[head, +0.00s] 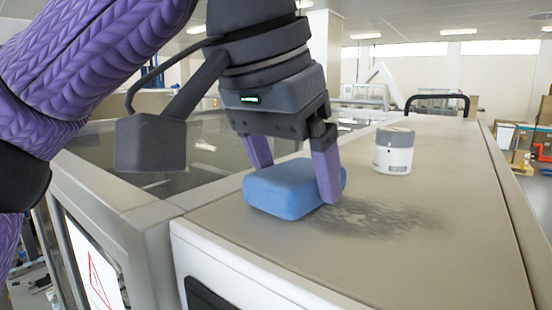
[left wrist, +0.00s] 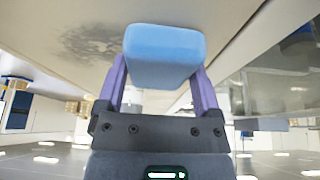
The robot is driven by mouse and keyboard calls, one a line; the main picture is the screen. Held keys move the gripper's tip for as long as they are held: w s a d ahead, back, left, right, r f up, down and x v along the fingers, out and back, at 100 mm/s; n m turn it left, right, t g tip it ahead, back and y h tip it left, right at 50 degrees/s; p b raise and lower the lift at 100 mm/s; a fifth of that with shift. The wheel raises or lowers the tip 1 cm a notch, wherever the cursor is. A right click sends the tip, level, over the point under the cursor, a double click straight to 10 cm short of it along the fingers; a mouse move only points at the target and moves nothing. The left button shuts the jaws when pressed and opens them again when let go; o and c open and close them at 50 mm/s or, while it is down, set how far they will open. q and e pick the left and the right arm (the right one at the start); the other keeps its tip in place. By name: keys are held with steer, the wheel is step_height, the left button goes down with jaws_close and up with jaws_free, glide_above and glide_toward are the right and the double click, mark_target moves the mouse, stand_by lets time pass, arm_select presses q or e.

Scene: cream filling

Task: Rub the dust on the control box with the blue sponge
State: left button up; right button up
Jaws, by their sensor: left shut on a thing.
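My left gripper (head: 292,180) comes in from the upper left and is shut on the blue sponge (head: 285,190). The sponge is between its two purple fingers at the top of the control box (head: 440,255). I cannot tell whether the sponge touches the surface. A grey dust patch (head: 375,218) lies on the box top just right of the sponge. In the left wrist view the sponge (left wrist: 163,55) sits between the fingers of the left gripper (left wrist: 160,85), with the dust (left wrist: 92,42) to its left. My right gripper is not in view.
A white and grey jar (head: 394,153) stands on the box top behind the dust. A dark glass-topped section (head: 205,155) lies to the left. The front part of the box top is clear. A black handle (head: 437,99) rises at the far end.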

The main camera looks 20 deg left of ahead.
mark_target(449, 239)
arm_select(q)
steer(key=shift+s+d+r, duration=0.1)
steer(key=shift+s+d, duration=0.1)
steer(key=shift+d, duration=0.35)
steer(key=shift+s+d, duration=0.15)
steer(key=shift+d, duration=0.35)
steer(key=shift+s+d+p, duration=0.25)
steer(key=shift+s+d, duration=0.1)
steer(key=shift+d, duration=0.55)
steer(key=shift+s+d+p, duration=0.25)
steer(key=shift+s+d, duration=0.1)
steer(key=shift+d, duration=0.55)
steer(key=shift+s+d, duration=0.25)
steer(key=shift+d, duration=0.5)
steer(key=shift+s+d, duration=0.2)
steer(key=shift+d, duration=0.55)
steer(key=shift+s+d+f, duration=0.1)
steer(key=shift+s+d, duration=0.15)
steer(key=shift+d, duration=0.2)
steer(key=shift+s+d+f, duration=0.1)
steer(key=shift+s+d, duration=0.1)
steer(key=shift+d, duration=0.25)
steer(key=shift+s+d, duration=0.15)
steer(key=shift+d, duration=0.25)
